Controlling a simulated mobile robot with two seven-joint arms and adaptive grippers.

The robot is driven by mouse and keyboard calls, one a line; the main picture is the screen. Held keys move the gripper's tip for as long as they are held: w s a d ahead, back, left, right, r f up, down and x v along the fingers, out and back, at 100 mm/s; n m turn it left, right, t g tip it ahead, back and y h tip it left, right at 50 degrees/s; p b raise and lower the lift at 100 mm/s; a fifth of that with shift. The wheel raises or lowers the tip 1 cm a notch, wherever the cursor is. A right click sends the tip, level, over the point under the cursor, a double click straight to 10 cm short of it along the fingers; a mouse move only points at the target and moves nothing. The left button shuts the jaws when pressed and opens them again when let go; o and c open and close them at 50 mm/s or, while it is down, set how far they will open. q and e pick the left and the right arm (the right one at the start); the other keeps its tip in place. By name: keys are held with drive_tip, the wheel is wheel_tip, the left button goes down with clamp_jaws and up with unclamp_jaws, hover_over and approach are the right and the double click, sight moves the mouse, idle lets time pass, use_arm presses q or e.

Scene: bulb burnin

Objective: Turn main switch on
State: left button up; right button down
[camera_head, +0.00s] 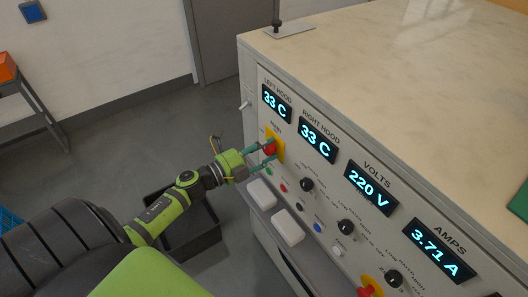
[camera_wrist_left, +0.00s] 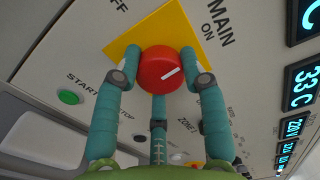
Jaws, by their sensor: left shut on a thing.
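The main switch is a red round knob (camera_wrist_left: 160,70) with a white pointer line on a yellow plate (camera_wrist_left: 183,27). In the head view the knob (camera_head: 269,148) is at the panel's left end, below the MAIN label. My left gripper (camera_head: 268,155) has its teal fingers closed around the knob; in the left wrist view the fingers (camera_wrist_left: 165,75) are on both sides of it, with a third below. My right gripper is not in view.
The grey panel (camera_head: 330,185) carries lit displays reading 33 C, 33 C, 220 V and 3.71 A. Black selector knobs, small buttons and another red knob (camera_head: 371,287) lie to the right. Two white blocks (camera_head: 288,227) sit on the ledge below. A dark bin (camera_head: 205,240) stands on the floor.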

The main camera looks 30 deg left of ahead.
use_arm(q)
drive_tip(key=shift+m, duration=0.6)
drive_tip(key=shift+r+m+b, duration=0.1)
drive_tip(key=shift+m+b, duration=0.2)
drive_tip(key=shift+d, duration=0.1)
drive_tip(key=o, duration=1.1)
drive_tip(key=shift+o, duration=0.2)
drive_tip(key=shift+s, duration=0.2)
drive_tip(key=v, duration=1.1)
drive_tip(key=shift+s, duration=0.2)
drive_tip(key=shift+a, duration=0.2)
